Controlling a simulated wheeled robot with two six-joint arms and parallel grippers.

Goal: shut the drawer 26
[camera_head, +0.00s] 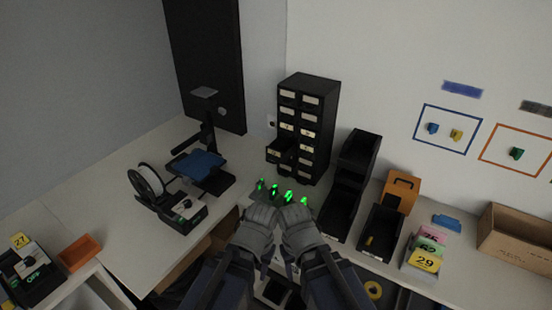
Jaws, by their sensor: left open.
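A black drawer cabinet (325,92) with two columns of small labelled drawers stands against the back wall. One drawer (280,151) in its left column, low down, sticks out toward me; the others look flush. The label numbers are too small to read, so I cannot tell which is 26. My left gripper (268,187) is open and empty, with green fingertips apart, in front of and below the pulled-out drawer, not touching it. My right gripper (296,199) is close beside it on the right, its green fingertips also apart, with nothing visible between them.
Black open bins (345,205) stand right of the cabinet. A 3D printer with a blue plate (197,165) and a filament spool (147,180) are on the left. Numbered cards (425,260) and a cardboard box (515,236) are at the right. The worktop (233,200) left of my grippers is clear.

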